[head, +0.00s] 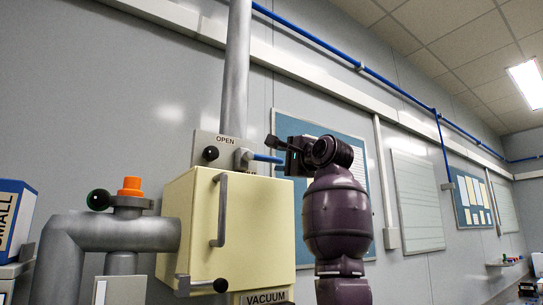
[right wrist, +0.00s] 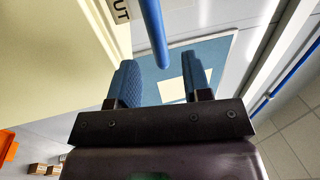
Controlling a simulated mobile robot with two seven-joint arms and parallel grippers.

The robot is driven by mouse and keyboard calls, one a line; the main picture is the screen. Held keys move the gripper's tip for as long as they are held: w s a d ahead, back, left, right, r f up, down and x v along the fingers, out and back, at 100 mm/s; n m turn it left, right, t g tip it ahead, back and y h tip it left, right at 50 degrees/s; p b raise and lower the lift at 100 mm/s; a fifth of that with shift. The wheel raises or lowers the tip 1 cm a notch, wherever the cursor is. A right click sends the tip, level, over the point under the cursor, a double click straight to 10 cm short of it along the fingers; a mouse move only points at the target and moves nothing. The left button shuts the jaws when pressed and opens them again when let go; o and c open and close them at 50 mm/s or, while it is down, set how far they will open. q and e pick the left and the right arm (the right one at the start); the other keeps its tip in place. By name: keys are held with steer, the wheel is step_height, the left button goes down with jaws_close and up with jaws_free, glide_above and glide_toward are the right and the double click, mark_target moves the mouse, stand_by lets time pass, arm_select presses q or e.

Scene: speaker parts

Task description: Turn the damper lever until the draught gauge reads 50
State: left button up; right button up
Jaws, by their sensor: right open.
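The damper lever is a blue rod (head: 268,158) that sticks out to the right from a grey plate marked OPEN (head: 222,140), above the cream cabinet. My right gripper (head: 280,151) is open at the lever's free end. In the right wrist view the blue rod (right wrist: 155,35) comes down from the top, and its end lies between the two blue-padded fingers of the gripper (right wrist: 162,82). Gaps show on both sides of the rod, so the fingers appear apart from it. A label ending in "UT" (right wrist: 121,10) is beside the rod. No draught gauge shows. My left gripper is not in view.
The cream cabinet (head: 270,220) with a grey handle (head: 219,210) stands just below the lever. Grey pipes with an orange-topped valve (head: 131,187) are to its left. A blue noticeboard (head: 290,125) hangs behind my right arm. Free air lies to the right.

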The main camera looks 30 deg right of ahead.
mark_target(273, 160)
steer(key=p+x, duration=0.2)
steer(key=x, duration=0.3)
steer(key=shift+w, duration=0.3)
jaws_close()
